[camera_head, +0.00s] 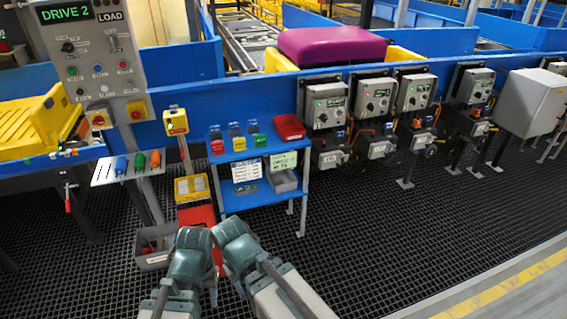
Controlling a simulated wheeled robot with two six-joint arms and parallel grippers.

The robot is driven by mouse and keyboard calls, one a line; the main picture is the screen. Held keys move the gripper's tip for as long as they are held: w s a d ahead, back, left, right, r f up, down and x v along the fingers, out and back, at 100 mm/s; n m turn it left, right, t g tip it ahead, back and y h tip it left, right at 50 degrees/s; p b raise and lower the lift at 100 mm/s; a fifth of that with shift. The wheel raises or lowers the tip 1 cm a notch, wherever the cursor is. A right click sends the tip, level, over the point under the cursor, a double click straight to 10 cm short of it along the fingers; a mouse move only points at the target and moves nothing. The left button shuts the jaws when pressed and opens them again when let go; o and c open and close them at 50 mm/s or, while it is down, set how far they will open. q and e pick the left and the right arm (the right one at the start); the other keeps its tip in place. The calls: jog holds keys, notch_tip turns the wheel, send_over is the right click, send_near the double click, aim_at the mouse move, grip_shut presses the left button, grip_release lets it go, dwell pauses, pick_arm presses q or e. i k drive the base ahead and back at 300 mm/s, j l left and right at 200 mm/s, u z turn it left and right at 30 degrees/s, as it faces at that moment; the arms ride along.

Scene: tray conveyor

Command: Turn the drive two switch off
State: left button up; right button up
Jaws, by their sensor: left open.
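The grey panel (85,45) at the upper left bears a green-lit "DRIVE 2" sign (66,13) and a "LOAD" label (112,16). Below the sign is a black rotary knob (67,46); to its right is a pale lever-like control (112,41). The small markings are too small to read, so I cannot tell the switch's position. My left gripper (192,243) is open at the bottom centre, low and well away from the panel. My right arm (245,255) is close beside it; its finger opening cannot be made out.
A yellow pedestal box (175,122) and a blue shelf stand (250,202) stand between my arms and the conveyor. A tool shelf (126,168) juts out below. Open dark grid floor (370,235) lies right.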

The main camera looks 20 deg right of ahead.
aim_at(366, 87)
jog(key=z, duration=1.35)
